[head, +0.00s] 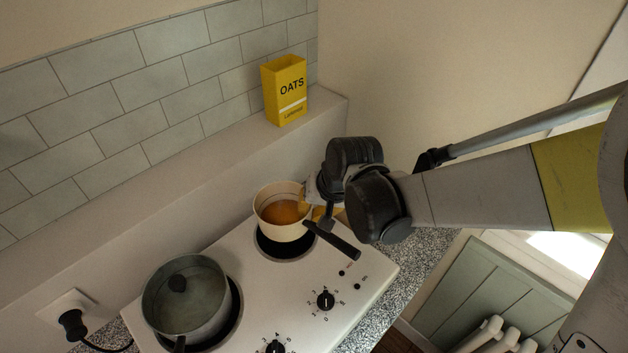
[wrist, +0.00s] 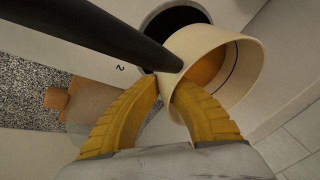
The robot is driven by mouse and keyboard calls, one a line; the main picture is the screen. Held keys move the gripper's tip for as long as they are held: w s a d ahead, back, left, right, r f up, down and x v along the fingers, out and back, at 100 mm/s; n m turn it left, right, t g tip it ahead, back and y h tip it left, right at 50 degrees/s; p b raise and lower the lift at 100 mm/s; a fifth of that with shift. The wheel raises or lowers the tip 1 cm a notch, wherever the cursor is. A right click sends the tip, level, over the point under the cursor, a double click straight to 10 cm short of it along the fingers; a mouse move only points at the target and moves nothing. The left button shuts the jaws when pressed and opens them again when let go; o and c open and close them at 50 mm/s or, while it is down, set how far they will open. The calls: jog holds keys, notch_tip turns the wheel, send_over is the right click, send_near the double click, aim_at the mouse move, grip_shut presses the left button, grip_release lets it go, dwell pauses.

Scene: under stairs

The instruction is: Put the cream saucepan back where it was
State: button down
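The cream saucepan (head: 283,228) has a dark handle and orange-brown contents. In the head view it is over the rear burner (head: 296,252); whether it rests on it or is slightly raised, I cannot tell. My gripper (head: 312,200) is at the saucepan's right rim. In the wrist view the saucepan (wrist: 250,75) is close ahead, its handle running to the upper left. The yellow fingers of my gripper (wrist: 167,82) are close together on its wall beside the handle and appear shut on it. The fingers hide part of the wall.
A grey-green lidded pot (head: 185,305) stands on the front-left burner of the white hob (head: 250,300). A yellow oats box (head: 286,92) stands on the ledge behind. A plug and socket (head: 70,318) are at the lower left. Speckled counter (head: 425,258) shows at right.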

aim_at(310, 233)
jog(key=shift+a+f+b, duration=0.1)
jog(key=shift+f+b, duration=0.55)
jog(key=shift+f, duration=1.35)
jog(key=shift+f, duration=0.25)
jog(key=c, duration=1.6)
grip_release()
jog(key=shift+r, duration=0.1)
jog(key=shift+r, duration=0.1)
